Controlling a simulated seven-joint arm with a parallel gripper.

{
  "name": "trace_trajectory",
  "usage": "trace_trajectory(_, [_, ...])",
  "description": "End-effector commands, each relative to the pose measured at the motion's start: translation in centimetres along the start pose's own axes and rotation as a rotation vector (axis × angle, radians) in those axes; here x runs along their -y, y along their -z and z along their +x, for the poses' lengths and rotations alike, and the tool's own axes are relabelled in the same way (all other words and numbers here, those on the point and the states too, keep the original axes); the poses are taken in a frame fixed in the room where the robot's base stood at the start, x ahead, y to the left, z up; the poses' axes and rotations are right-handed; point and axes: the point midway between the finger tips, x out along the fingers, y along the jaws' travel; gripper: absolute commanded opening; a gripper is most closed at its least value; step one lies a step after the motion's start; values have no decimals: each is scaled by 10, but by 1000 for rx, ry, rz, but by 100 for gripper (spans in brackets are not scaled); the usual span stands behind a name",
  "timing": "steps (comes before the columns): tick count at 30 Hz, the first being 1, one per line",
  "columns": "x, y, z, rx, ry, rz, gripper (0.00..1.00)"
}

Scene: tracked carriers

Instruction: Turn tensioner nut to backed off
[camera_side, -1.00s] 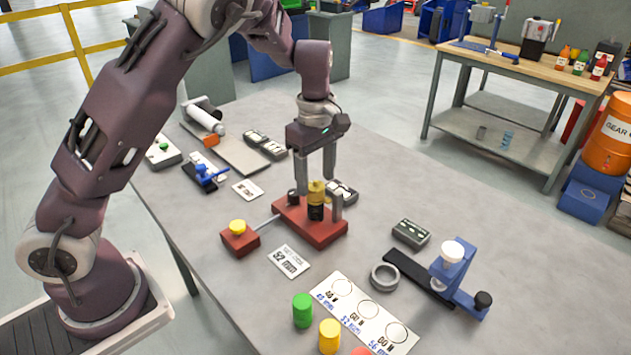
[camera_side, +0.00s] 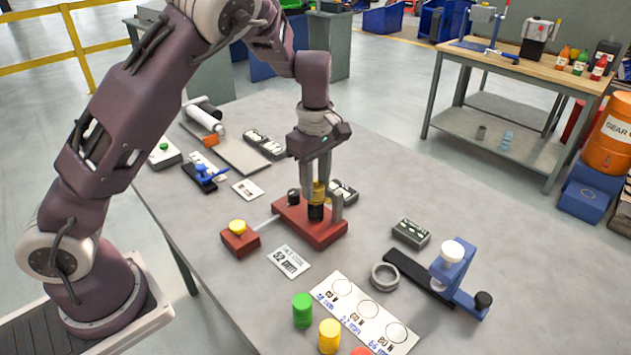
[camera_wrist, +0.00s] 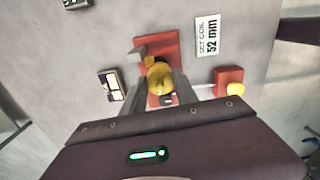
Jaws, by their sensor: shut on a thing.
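The tensioner nut is the brass-yellow piece (camera_side: 319,190) on top of a black cylinder (camera_side: 316,212), which stands on a red base (camera_side: 303,225). My gripper (camera_side: 319,196) points down over the base and is shut on the nut, with the fingers on both sides of it. In the wrist view the nut (camera_wrist: 160,78) sits between the two fingertips, and part of the red base (camera_wrist: 165,48) shows beyond it. The fingers hide parts of the nut and cylinder in the side view.
A rod runs from the base to a red block with a yellow button (camera_side: 238,227). A "52 mm" card (camera_side: 290,261) lies in front. A grey ring (camera_side: 385,276), a blue stand (camera_side: 450,272) and a marked strip (camera_side: 363,313) lie to the right. Green and yellow cylinders stand near the front edge.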

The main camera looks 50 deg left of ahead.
Motion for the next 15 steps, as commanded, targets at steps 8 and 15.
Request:
trace_trajectory(8, [0,0,0,0,-1,-180,0])
trace_trajectory(15, [0,0,0,-1,0,-408,0])
